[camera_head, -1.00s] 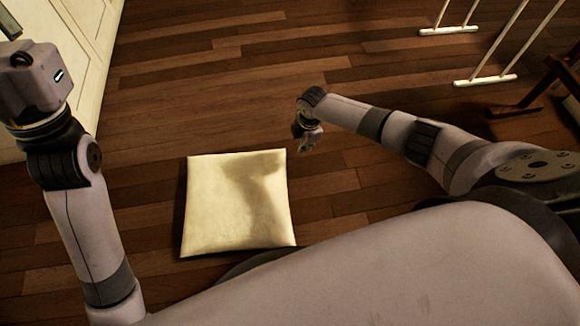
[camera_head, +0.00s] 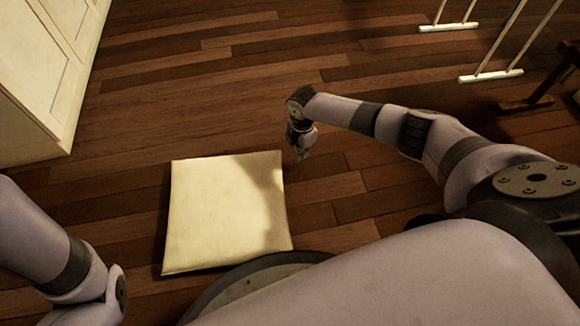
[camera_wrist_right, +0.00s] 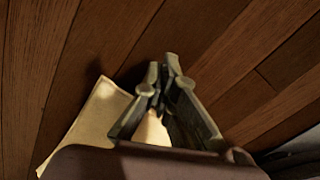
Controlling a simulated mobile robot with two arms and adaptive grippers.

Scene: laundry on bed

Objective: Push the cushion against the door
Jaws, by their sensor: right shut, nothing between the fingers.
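The cushion (camera_head: 222,213) is square and cream-coloured. It lies flat on the wooden floor in front of my base, with a shadow over its right side. In the right wrist view the cushion (camera_wrist_right: 88,125) shows partly, to the left of and behind the fingers. My right gripper (camera_head: 301,156) points down just beyond the cushion's upper right corner. Its fingers (camera_wrist_right: 160,65) are shut with nothing held; whether they touch the cushion I cannot tell. My left arm is at the lower left, its gripper out of frame. No door can be clearly identified.
A cream panelled cabinet or door front (camera_head: 45,75) stands at the upper left. A white rack's legs and feet (camera_head: 490,75) stand at the upper right, near a dark wooden leg (camera_head: 527,103). The floor beyond the cushion is clear.

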